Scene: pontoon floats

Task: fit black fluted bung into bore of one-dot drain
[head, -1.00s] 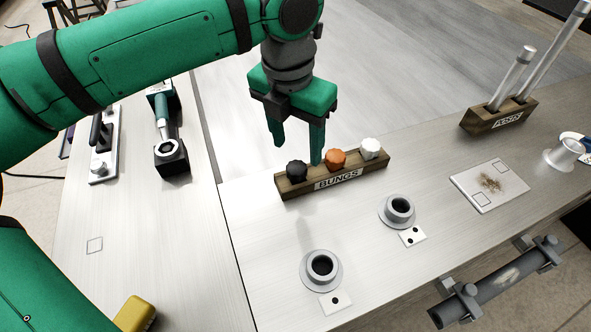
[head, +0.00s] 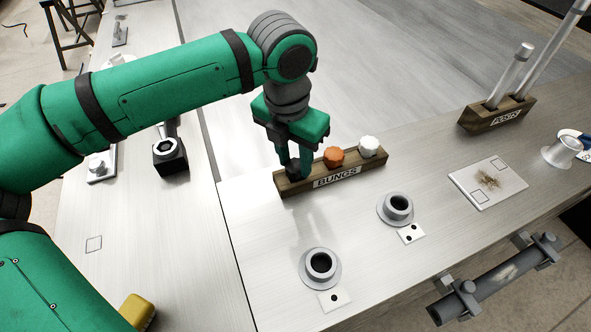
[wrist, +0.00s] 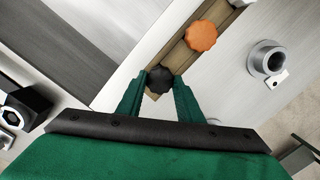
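The black fluted bung (wrist: 160,79) sits at the left end of the wooden bung rack (head: 321,180), between my fingertips. My gripper (head: 294,172) points down over that end, with its fingers against the bung's sides; it also shows in the wrist view (wrist: 161,84). In the head view the fingers mostly hide the bung. The one-dot drain (head: 320,265) is a grey flanged ring with an empty dark bore, at the front of the table. Its white one-dot plate (head: 334,299) lies just in front of it.
Orange (head: 334,156) and white (head: 368,146) bungs stand in the same rack. A second drain (head: 397,208) with a dotted plate (head: 411,234) is to the right. A stained plate (head: 487,183) and a wooden rod block (head: 497,114) lie farther right. Table between rack and drains is clear.

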